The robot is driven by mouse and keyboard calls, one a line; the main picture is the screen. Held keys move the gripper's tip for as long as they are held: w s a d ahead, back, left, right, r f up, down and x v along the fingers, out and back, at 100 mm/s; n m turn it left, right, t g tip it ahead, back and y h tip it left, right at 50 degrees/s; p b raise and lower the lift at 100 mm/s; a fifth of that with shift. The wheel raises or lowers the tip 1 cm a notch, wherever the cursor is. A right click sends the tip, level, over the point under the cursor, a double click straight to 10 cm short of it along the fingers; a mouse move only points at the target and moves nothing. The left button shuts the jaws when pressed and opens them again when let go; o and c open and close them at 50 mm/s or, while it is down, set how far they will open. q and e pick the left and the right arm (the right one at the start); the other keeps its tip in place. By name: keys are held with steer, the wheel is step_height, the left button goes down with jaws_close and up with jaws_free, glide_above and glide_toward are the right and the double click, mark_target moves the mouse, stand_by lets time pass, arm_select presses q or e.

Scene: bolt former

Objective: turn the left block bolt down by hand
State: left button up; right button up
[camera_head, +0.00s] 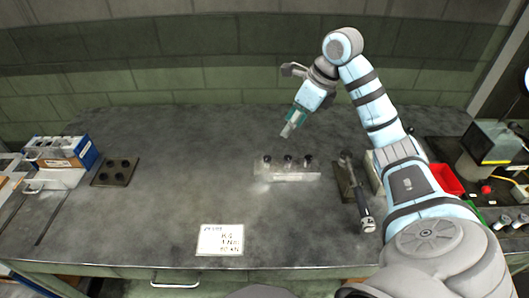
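A pale metallic block (290,177) lies near the middle of the table, with three dark-headed bolts in a row on it. The left block bolt (267,160) is at the block's left end and looks upright; how deep it sits is too small to tell. My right gripper (290,130) comes in from the right and hangs above and behind the block, apart from the bolts. Its fingers point down and slightly left; they look close together, but I cannot tell whether they are open or shut. My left gripper is not in view.
A long dark tool (357,192) lies on a dark plate (343,178) right of the block. A printed card (220,240) lies in front. A dark holed plate (115,172) and a blue-white box (62,152) are left; a red bin (446,179) is right. The table's left middle is clear.

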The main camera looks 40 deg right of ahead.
glide_toward(266, 157)
steer(key=f, duration=0.1)
steer(key=b+x, duration=0.1)
steer(key=x, duration=0.5)
steer(key=shift+w, duration=0.25)
steer(key=shift+f, duration=0.25)
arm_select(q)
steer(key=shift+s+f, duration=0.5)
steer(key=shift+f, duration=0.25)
arm_select(e)
steer(key=shift+s+a, duration=0.15)
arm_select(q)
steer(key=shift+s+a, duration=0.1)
arm_select(e)
jaws_close()
